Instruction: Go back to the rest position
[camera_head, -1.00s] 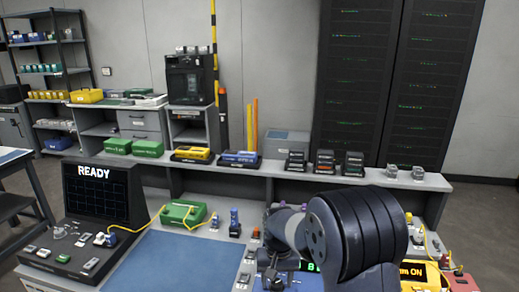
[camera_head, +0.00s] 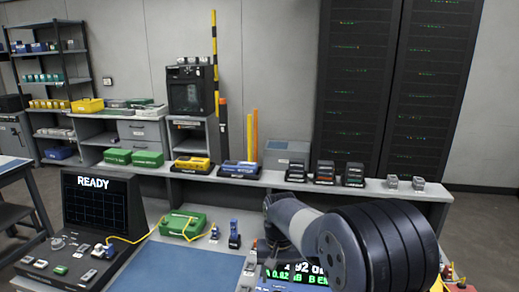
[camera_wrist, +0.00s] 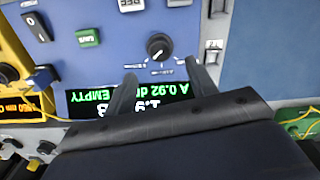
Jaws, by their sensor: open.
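In the wrist view, my gripper (camera_wrist: 163,88) is open. Its two dark fingers are apart with nothing between them, over the front of a blue instrument (camera_wrist: 110,60). That instrument has a black knob (camera_wrist: 160,46), a green button (camera_wrist: 88,38) and a lit display (camera_wrist: 130,101), upside down here, with "0.92" and "EMPTY" readable. In the head view, my arm (camera_head: 345,245) reaches over the right of the bench and partly covers the display (camera_head: 298,273). My gripper is hidden there.
A monitor reading READY (camera_head: 95,205) stands at the left. A green case (camera_head: 183,224) with a yellow cable is right of it. A blue mat (camera_head: 185,268) lies clear in the middle. A raised shelf behind carries several devices and a black cabinet (camera_head: 190,90).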

